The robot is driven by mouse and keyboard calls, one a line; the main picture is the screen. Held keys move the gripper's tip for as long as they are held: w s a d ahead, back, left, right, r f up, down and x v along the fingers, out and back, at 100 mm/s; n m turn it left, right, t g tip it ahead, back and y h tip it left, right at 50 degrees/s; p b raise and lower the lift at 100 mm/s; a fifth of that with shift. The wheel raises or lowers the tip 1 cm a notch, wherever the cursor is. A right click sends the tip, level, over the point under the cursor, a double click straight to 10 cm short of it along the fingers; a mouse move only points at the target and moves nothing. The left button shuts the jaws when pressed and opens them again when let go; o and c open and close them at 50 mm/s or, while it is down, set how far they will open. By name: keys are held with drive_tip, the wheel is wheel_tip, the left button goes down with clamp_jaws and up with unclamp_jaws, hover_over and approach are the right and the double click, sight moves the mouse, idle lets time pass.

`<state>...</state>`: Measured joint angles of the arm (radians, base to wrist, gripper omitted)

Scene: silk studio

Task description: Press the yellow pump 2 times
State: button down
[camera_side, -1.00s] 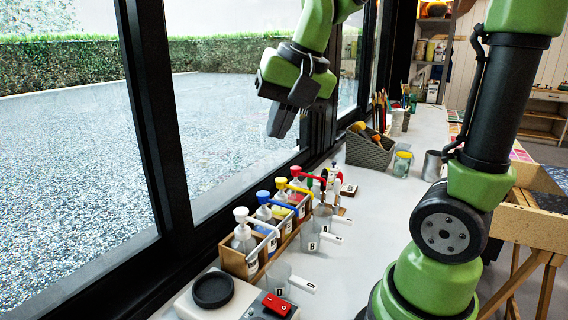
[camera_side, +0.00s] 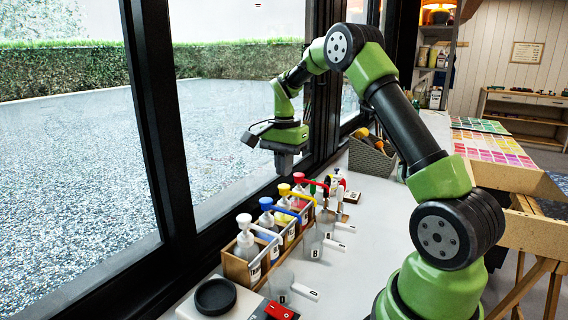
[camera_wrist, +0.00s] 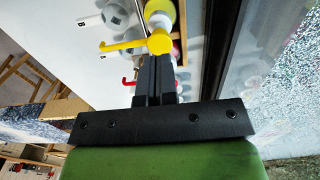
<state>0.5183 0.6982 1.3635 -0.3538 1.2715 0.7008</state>
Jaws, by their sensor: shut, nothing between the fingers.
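The yellow pump (camera_side: 284,189) stands upright on a bottle in the wooden rack, between the blue pump (camera_side: 266,203) and the red pump (camera_side: 298,177). My gripper (camera_side: 284,174) is shut and empty, pointing down just above the yellow pump's head; a small gap seems to show between them. In the wrist view the yellow pump's head (camera_wrist: 160,43) is right at the tips of my gripper (camera_wrist: 155,60), with its spout pointing left. The fingers there hide part of the rack and the bottles behind. Whether the tips touch the head I cannot tell.
A white pump (camera_side: 243,219) stands at the rack's near end. Clear labelled cups stand along the rack's right side. A black round pad (camera_side: 215,295) and a red switch (camera_side: 279,311) are in front. The window frame runs close on the left. A grey basket (camera_side: 370,158) stands behind.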

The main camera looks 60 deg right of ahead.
sight(284, 186)
drive_tip(key=shift+f, duration=1.95)
drive_tip(key=shift+r, duration=0.95)
drive_tip(key=shift+f, duration=1.05)
drive_tip(key=shift+r, duration=1.05)
drive_tip(key=shift+r, duration=1.5)
